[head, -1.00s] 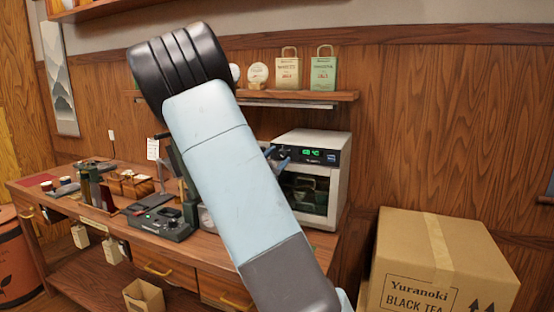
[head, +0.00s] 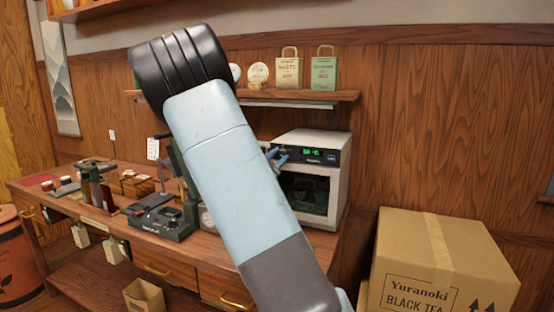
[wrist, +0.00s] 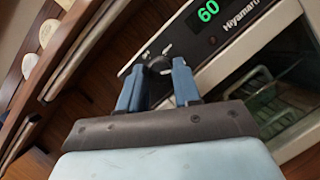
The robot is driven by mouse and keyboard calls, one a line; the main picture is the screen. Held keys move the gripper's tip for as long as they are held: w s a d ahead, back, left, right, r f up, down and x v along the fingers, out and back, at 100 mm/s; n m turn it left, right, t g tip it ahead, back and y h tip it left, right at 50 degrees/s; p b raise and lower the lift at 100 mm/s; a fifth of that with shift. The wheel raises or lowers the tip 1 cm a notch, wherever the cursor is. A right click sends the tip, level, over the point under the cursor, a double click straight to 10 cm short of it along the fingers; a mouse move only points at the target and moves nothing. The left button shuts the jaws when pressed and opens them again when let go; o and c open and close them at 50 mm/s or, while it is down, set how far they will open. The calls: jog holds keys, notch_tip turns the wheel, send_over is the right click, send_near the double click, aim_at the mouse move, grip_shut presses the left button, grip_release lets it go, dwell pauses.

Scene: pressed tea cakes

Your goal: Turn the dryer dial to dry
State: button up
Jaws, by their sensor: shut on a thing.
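The dryer (head: 342,170) is a pale box with a dark front panel, a green display and a glass door, at the right end of the wooden counter. Its display (wrist: 208,10) reads 60 in the wrist view. My gripper (wrist: 160,68) has its two blue fingers on either side of the small dark dial (wrist: 159,63) and is shut on it. In the head view my gripper (head: 277,157) is at the left of the dryer's front panel, and my arm hides the dial. Dial markings are too small to read.
A wooden shelf (head: 345,96) with paper bags hangs above. A cardboard box (head: 400,245) stands at the right. A dark scale-like device (head: 160,225) sits left on the counter.

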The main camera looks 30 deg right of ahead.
jog(key=shift+f+n, duration=0.1)
jog(key=shift+n, duration=0.4)
jog(key=o, duration=1)
jog(key=v, duration=1.3)
jog(key=shift+s+a+f, duration=0.15)
jog(key=shift+s+a, duration=0.1)
jog(key=shift+s, duration=0.1)
jog(key=shift+o, duration=0.2)
